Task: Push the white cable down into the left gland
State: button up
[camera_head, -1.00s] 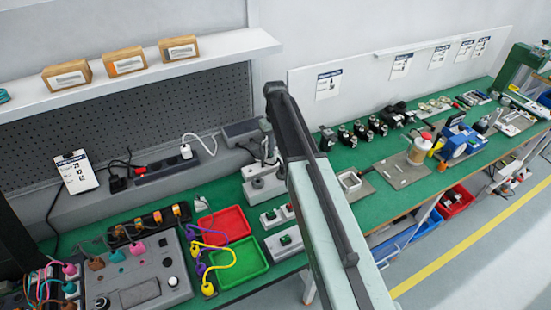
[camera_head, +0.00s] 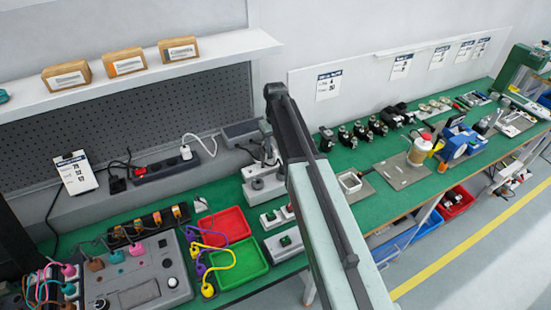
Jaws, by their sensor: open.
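A white cable (camera_head: 200,137) with a white plug (camera_head: 186,153) stands in the black power strip (camera_head: 168,166) at the back of the bench. The cable arches to the right from the plug. I cannot tell whether this is the task's cable. A pale grey box (camera_head: 262,190) with a round fitting on top stands on the bench just left of my arm. I cannot make out a left gland on it or elsewhere. My arm rises from the lower right to a dark joint at the picture's middle. My gripper is not visible; the arm hides what lies behind it.
A red tray (camera_head: 232,220) and a green tray (camera_head: 236,268) lie left of my arm, with yellow and purple leads beside them. A grey panel (camera_head: 145,290) with coloured plugs fills the lower left. A shelf (camera_head: 200,53) overhangs the back. Small fixtures line the right bench.

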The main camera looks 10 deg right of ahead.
notch_tip(320, 180, up, 8)
jog(key=p, duration=0.7)
jog(key=shift+f, duration=0.15)
jog(key=s+f+m+b, duration=0.1)
jog(key=s+m, duration=0.2)
jog(key=s, duration=1.9)
jog(key=shift+s+d+f, duration=0.15)
jog(key=shift+s+d, duration=0.2)
jog(key=shift+d, duration=0.05)
